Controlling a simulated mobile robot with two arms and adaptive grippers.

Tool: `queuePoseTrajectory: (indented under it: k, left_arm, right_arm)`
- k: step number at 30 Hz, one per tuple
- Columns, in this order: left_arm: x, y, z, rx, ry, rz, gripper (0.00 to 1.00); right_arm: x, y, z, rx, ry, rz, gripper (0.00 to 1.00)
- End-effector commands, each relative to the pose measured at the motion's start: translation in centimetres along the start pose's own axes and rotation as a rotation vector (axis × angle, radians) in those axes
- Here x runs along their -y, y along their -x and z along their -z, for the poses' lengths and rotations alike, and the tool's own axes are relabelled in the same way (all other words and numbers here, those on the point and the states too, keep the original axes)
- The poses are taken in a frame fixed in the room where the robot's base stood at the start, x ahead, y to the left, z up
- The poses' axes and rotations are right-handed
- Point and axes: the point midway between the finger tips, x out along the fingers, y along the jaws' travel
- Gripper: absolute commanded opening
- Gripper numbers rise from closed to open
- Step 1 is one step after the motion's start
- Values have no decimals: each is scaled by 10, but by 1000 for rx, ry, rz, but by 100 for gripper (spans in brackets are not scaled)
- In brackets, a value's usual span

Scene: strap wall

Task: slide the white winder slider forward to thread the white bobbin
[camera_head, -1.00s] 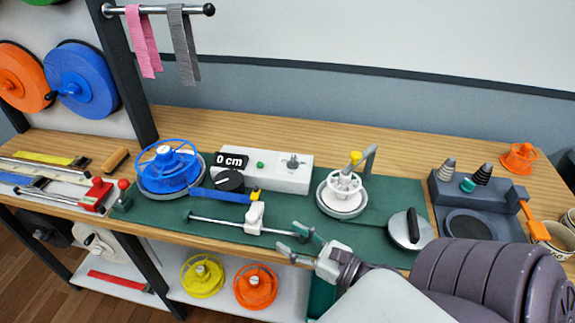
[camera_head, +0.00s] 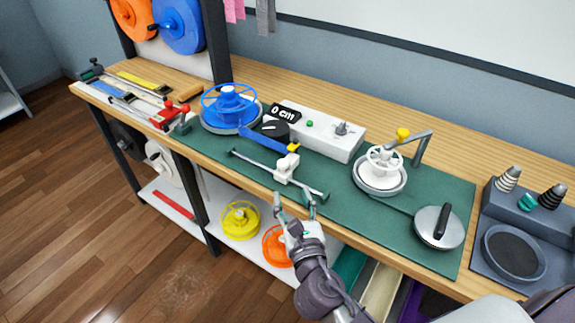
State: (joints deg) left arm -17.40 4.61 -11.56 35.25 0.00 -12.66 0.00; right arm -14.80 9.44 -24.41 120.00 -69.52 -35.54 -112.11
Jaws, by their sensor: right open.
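The white winder slider (camera_head: 286,167) sits on a thin metal rail (camera_head: 250,162) near the front of the green mat. A blue strap with a yellow end runs from the blue reel (camera_head: 229,107) to just above the slider. The white bobbin (camera_head: 381,165) stands upright on its round plate, to the right of the slider. My right gripper (camera_head: 295,200) is open and empty at the mat's front edge, just below and in front of the slider, apart from it as far as I can tell. My left gripper is out of view.
A control box reading "0 cm" (camera_head: 325,132) stands behind the rail. A metal arm with a yellow knob (camera_head: 403,134) rises beside the bobbin. A crank disc (camera_head: 439,227) lies at right. Yellow (camera_head: 240,220) and orange (camera_head: 276,246) reels sit on the shelf below.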

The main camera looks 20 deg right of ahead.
Motion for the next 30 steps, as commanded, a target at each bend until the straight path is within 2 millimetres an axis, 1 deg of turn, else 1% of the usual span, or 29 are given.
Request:
queuePoseTrajectory:
  k: [1,5,9,15,18,21,29,30]
  left_arm:
    - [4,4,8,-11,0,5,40]
    - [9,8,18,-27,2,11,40]
    - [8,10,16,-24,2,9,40]
    - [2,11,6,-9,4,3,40]
    - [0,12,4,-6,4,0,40]
    - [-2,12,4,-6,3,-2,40]
    - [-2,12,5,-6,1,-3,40]
    - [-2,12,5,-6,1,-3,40]
  right_arm:
    - [0,-11,-3,3,0,2,54]
    - [1,-40,-3,3,0,2,54]
    - [1,-70,-2,1,-1,2,54]
    - [1,-102,-1,0,-1,1,54]
    - [1,-111,0,0,-1,1,54]
    - [0,-115,0,-1,-1,0,54]
    - [1,-117,0,-1,-1,0,54]
    - [1,-117,0,-1,-1,0,52]
